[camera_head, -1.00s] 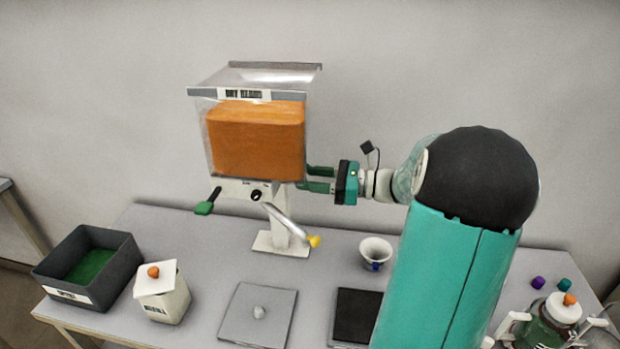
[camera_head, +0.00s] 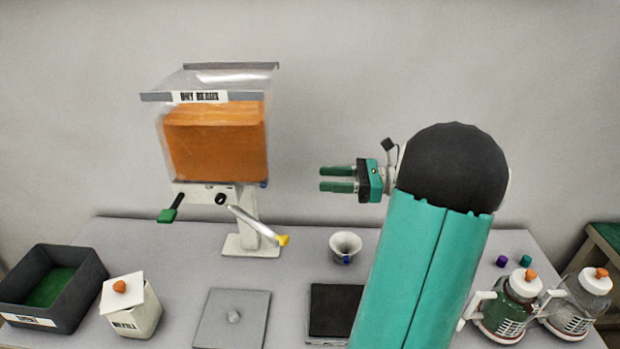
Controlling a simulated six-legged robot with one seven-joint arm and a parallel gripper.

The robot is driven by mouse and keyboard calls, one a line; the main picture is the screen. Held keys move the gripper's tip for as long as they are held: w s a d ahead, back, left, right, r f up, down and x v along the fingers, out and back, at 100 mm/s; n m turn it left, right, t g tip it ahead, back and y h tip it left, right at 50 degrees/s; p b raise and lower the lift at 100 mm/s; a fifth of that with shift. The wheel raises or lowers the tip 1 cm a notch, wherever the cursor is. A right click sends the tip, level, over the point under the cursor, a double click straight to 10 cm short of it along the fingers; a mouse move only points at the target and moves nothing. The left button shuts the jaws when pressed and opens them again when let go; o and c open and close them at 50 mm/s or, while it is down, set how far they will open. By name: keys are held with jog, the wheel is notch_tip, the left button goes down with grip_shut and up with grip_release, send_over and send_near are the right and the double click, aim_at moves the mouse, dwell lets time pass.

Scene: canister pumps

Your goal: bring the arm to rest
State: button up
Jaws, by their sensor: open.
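My gripper (camera_head: 338,180) is open and empty, with its two green fingers pointing left. It hangs in the air above the table (camera_head: 300,262), to the right of the dispenser. The dispenser (camera_head: 215,145) is a clear bin with orange contents on a white stand. A green-tipped handle and a yellow-tipped lever show below the bin. A visible gap of bare wall lies between my fingertips and the bin. My teal arm covers part of the table on the right.
A white cup (camera_head: 345,246) stands below my gripper. A dark bin (camera_head: 52,288), a white canister (camera_head: 130,306), a grey lidded plate (camera_head: 232,319) and a black pad (camera_head: 333,311) lie along the front. Two orange-knobbed jars (camera_head: 507,308) (camera_head: 580,304) and two small caps (camera_head: 502,261) (camera_head: 526,261) are right.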

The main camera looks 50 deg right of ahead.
jog(key=shift+s+d, duration=0.3)
jog(key=shift+s, duration=0.1)
dwell(0.4)
